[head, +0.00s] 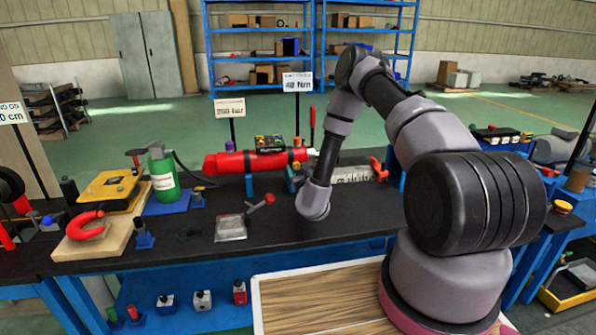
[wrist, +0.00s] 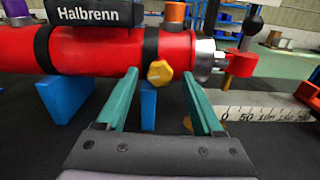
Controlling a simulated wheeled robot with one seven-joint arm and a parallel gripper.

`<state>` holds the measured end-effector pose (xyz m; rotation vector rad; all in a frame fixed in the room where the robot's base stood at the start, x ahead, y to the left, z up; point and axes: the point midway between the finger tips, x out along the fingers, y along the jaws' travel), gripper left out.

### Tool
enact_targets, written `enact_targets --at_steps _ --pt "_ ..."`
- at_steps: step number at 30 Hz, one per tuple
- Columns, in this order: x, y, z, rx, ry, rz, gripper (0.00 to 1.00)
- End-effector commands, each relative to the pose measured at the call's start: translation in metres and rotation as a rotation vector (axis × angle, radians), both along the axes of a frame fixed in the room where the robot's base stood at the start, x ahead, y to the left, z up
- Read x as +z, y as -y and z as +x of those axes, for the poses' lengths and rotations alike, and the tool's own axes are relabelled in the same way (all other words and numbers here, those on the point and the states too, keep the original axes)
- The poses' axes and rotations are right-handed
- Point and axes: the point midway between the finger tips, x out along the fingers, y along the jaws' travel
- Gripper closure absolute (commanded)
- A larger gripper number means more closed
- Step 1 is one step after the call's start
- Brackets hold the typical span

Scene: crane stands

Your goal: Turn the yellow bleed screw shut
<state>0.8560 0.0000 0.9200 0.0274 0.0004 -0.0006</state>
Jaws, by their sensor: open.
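The yellow bleed screw (wrist: 160,73) is a small knob on the front of the red cylinder (wrist: 95,52) in the wrist view. My gripper (wrist: 160,88) is open, its two green fingers pointing at the cylinder, with the screw in the gap between the fingertips and a little beyond them. I see no contact between fingers and screw. In the head view the red cylinder (head: 232,163) lies across the bench; the screw and my gripper are hidden there behind my arm.
Blue supports (wrist: 66,95) stand under the cylinder. A ruler scale (wrist: 265,114) with red clamp parts (wrist: 310,92) lies to the right. In the head view, a green bottle (head: 163,174) and a grey tray (head: 230,228) stand on the bench (head: 290,225).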

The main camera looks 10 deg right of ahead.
Motion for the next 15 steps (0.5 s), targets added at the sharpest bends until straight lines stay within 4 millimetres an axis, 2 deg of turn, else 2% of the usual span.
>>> enact_targets --at_steps 2,3,7,8,15 --pt "0.0000 -0.0001 -0.0001 0.000 0.000 0.000 0.31" --pt "0.0000 -0.0001 -0.0002 0.000 0.000 0.000 0.47" --pt "0.0001 -0.0001 -0.0002 0.000 0.000 0.000 0.96" --pt "0.0001 -0.0001 -0.0003 0.000 0.000 0.000 1.00" --pt "0.0001 0.0002 -0.0003 0.000 0.000 0.013 1.00"
